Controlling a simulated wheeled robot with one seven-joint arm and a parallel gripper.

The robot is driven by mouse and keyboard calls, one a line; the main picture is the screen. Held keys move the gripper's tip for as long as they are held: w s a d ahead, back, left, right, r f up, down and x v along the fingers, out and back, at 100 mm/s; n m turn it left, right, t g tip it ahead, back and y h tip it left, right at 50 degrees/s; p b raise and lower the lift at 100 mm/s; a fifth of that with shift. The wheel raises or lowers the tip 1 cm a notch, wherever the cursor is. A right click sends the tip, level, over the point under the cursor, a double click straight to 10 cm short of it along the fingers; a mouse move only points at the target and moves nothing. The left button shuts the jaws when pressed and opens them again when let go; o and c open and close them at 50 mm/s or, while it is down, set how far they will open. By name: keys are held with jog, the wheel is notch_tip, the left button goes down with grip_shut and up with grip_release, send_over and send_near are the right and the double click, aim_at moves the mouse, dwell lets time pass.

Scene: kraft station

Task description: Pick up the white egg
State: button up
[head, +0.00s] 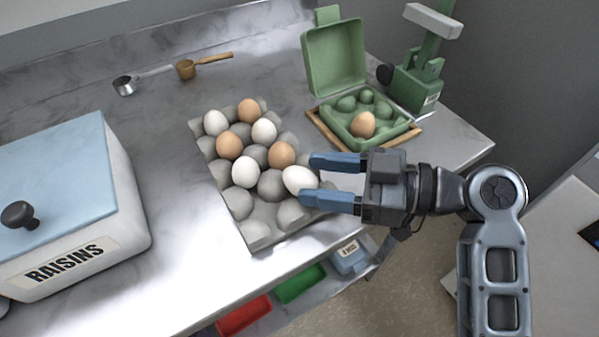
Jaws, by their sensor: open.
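A grey egg tray (258,232) lies on the counter with white and brown eggs in several of its cups. One white egg (297,180) sits at the tray's right side, beside the blue fingertips. Other white eggs are at the left (245,172), upper left (215,122) and upper middle (264,131). My gripper (309,178) comes in from the right, open, with one finger above and one below the nearest white egg in the picture. I cannot tell whether either finger touches it.
A green egg box (336,60) stands open at the back right, with one brown egg (362,124) inside. A green device (418,85) stands beside it. A raisins container (130,200) fills the left. Coloured bins sit below the counter edge.

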jog(key=shift+w+a+f, duration=0.1)
jog(key=shift+w+a, duration=0.05)
jog(key=shift+a, duration=0.45)
jog(key=shift+c, duration=0.4)
jog(key=c, duration=0.5)
